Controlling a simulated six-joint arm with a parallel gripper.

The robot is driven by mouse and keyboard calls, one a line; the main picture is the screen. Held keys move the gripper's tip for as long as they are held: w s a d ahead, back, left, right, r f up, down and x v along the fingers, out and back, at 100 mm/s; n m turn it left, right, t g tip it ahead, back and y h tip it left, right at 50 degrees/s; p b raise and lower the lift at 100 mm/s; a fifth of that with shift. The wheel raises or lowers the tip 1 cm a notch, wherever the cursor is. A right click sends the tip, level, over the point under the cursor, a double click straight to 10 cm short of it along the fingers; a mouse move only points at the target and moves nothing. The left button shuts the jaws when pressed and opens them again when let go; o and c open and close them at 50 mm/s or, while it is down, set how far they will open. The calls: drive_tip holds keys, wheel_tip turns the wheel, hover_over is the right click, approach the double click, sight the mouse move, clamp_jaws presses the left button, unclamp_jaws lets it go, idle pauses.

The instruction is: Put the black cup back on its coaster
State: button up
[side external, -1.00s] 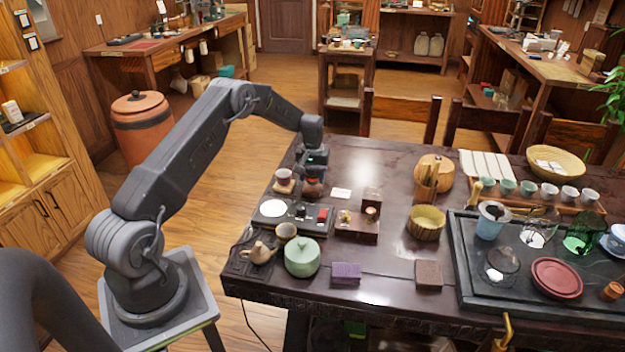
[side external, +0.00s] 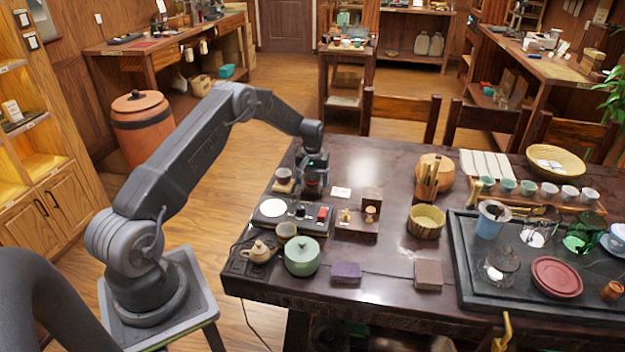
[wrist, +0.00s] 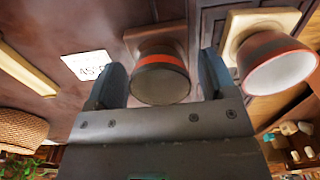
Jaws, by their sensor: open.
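The black cup (wrist: 160,85), dark with an orange band, is mouth toward the camera in the wrist view. It appears to stand on a square brown coaster (wrist: 150,38), whose far part shows behind it; the contact is hidden. My gripper (wrist: 162,85) is open, with one finger on each side of the cup; a narrow gap shows by the left finger. In the side external view my gripper (side external: 313,186) is low over the left part of the dark table, and largely hides the cup and coaster.
A white-lined cup (wrist: 280,68) on a pale coaster (wrist: 243,25) stands close to my right finger in the wrist view. A white card (wrist: 88,66) lies on the other side. In the side external view, a black tray (side external: 270,226) and wooden stand (side external: 357,226) are in front.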

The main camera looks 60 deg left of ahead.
wheel_tip(320, 180, up, 12)
drive_tip(key=s+d+r+m+t, duration=0.1)
drive_tip(key=s+d+r+m, duration=0.1)
drive_tip(key=s+d+r, duration=0.55)
drive_tip(key=s+d+r+m+t, duration=0.2)
drive_tip(key=d+r, duration=0.9)
drive_tip(key=r, duration=0.1)
drive_tip(key=s+d+m+t, duration=0.1)
drive_tip(key=s+d+m, duration=0.1)
drive_tip(key=s+d, duration=0.4)
drive_tip(key=s+d+m+t, duration=0.1)
drive_tip(key=s+d+m, duration=0.2)
drive_tip(key=s, duration=1.2)
drive_tip(key=d, duration=0.3)
drive_tip(key=shift+d+t, duration=0.25)
drive_tip(key=shift+t, duration=0.05)
